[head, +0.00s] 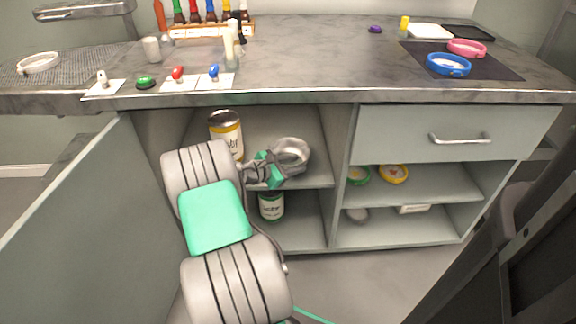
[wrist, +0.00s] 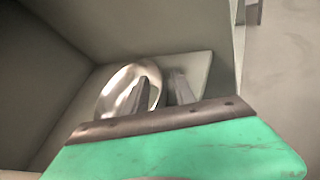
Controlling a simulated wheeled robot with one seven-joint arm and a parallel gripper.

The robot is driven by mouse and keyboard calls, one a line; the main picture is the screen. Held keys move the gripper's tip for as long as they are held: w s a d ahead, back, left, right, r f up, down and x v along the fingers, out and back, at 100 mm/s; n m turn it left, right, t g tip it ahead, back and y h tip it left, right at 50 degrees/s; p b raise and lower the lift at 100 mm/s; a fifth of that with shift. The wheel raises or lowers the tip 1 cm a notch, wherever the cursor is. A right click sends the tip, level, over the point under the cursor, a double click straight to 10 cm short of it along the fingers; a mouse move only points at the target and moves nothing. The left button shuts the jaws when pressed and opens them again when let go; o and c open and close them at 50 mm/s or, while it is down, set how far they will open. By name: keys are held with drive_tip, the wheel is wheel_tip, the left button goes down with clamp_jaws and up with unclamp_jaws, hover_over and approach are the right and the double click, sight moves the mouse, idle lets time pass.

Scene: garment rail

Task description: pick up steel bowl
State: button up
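The steel bowl (head: 293,150) sits on the upper shelf inside the open left cabinet, near the shelf's right side. It also shows in the wrist view (wrist: 126,91), tilted in the picture, with its shiny inside visible. My gripper (head: 277,166) reaches into the cabinet at the bowl's near left side. In the wrist view my gripper (wrist: 160,92) has its two fingers apart, one over the bowl and one to the right of its rim. The bowl's wall appears to lie between the fingers. Whether they touch it cannot be told.
A labelled can (head: 226,130) stands on the same shelf behind my arm. Another can (head: 271,206) stands on the shelf below. The open cabinet door (head: 85,225) is at the left. A divider (head: 341,165) stands right of the bowl. The counter edge (head: 330,97) runs above.

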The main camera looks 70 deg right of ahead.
drive_tip(key=shift+x, duration=1.05)
drive_tip(key=shift+a, duration=0.1)
clamp_jaws()
idle(0.4)
